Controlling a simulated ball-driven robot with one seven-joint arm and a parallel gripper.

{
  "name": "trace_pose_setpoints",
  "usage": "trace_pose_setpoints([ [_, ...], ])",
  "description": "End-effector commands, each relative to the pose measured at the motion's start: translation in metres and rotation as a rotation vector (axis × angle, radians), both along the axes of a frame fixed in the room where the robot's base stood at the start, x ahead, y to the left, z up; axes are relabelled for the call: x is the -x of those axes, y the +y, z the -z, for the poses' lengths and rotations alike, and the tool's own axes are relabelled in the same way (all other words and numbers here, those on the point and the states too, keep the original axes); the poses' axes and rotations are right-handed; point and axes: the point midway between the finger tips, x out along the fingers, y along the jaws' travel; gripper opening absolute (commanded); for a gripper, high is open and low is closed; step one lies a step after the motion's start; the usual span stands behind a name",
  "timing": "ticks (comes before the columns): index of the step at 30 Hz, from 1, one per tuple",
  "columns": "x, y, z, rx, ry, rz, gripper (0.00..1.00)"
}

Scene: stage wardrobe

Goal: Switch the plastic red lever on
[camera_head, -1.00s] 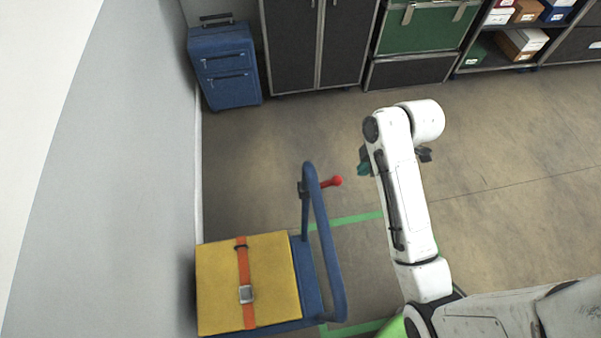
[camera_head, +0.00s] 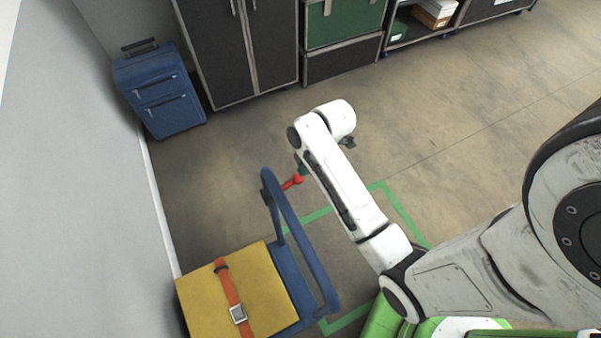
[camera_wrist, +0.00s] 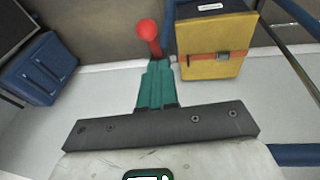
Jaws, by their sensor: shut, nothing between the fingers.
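The red lever (camera_head: 293,182) has a round knob and sticks out from the blue handle frame of a trolley (camera_head: 287,228). In the wrist view the red lever (camera_wrist: 149,35) stands just beyond the fingertips, its knob up and its stem reaching down to them. My gripper (camera_wrist: 158,66) has teal fingers that are shut together with nothing between them. In the head view my gripper (camera_head: 302,168) shows only as a bit of teal beside the knob, mostly hidden behind my arm. I cannot tell whether the fingertips touch the lever.
A yellow case (camera_head: 262,290) with an orange strap lies on the trolley by the wall. A blue suitcase (camera_head: 160,92) stands at the back left, next to a dark cabinet (camera_head: 232,50). Green tape (camera_head: 400,212) marks the floor. The floor at right is clear.

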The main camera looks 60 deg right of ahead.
Motion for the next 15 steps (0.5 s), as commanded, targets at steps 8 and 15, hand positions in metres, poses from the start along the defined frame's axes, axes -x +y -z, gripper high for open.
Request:
trace_pose_setpoints([
  [8,-0.012,-0.001,0.047,0.0,0.002,0.003,0.0],
  [15,-0.017,-0.009,0.067,0.001,0.001,0.001,0.0],
])
